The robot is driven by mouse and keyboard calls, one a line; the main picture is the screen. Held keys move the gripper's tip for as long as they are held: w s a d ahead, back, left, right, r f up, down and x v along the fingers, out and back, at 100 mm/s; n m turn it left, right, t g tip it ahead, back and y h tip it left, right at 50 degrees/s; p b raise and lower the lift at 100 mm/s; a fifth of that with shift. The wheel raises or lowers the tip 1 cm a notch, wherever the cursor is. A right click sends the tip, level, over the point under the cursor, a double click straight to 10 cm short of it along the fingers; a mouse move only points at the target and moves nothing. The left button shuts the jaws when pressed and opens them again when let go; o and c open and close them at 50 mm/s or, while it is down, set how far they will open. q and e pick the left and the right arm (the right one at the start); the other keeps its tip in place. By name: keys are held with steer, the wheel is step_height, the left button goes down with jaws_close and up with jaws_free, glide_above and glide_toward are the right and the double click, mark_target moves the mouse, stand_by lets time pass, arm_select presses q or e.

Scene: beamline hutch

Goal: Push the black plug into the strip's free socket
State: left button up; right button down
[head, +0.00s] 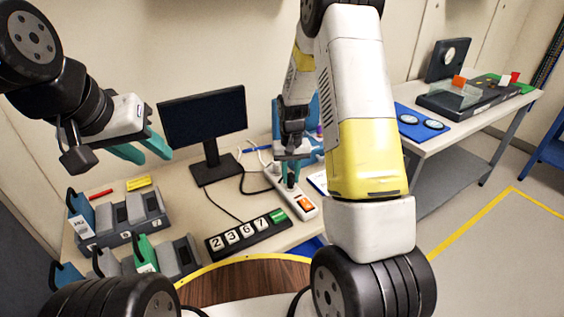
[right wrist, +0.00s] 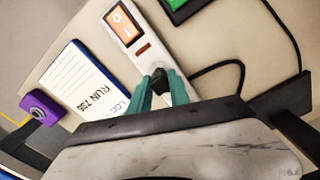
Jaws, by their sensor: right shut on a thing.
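The white power strip (head: 282,186) lies on the table with its lit orange switch (head: 306,203) at the near end. It also shows in the right wrist view (right wrist: 150,58). My right gripper (head: 289,173) is over the strip, with teal fingers shut on the black plug (right wrist: 163,80). The plug is over the strip's face beyond the switch. The sockets around it are hidden by the plug and fingers, and I cannot tell whether its pins are in a socket. My left gripper (head: 146,150) is open and empty, raised above the left of the table.
A monitor (head: 203,118) stands behind the strip. A black number display (head: 247,235) lies in front. Grey holders (head: 120,222) stand at the left. A notebook (right wrist: 82,80) and a purple device (right wrist: 45,108) lie beside the strip. Black cable runs on the table.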

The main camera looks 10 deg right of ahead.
steer(key=shift+f, duration=0.55)
stand_by(0.4)
steer(key=c, duration=1.1)
jaws_free()
steer(key=shift+c, duration=0.2)
steer(key=shift+r, duration=0.1)
steer(key=r, duration=0.9)
steer(key=shift+s+r, duration=0.15)
steer(key=shift+s, duration=0.05)
steer(key=s+a+r+t+y, duration=0.15)
steer(key=s+r+t, duration=0.25)
steer(key=s+r, duration=1.3)
steer(key=s+r+n+t, duration=0.1)
steer(key=s+r+t, duration=0.1)
steer(key=s+r, duration=0.2)
steer(key=s, duration=0.3)
steer(key=shift+a+r+y, duration=0.35)
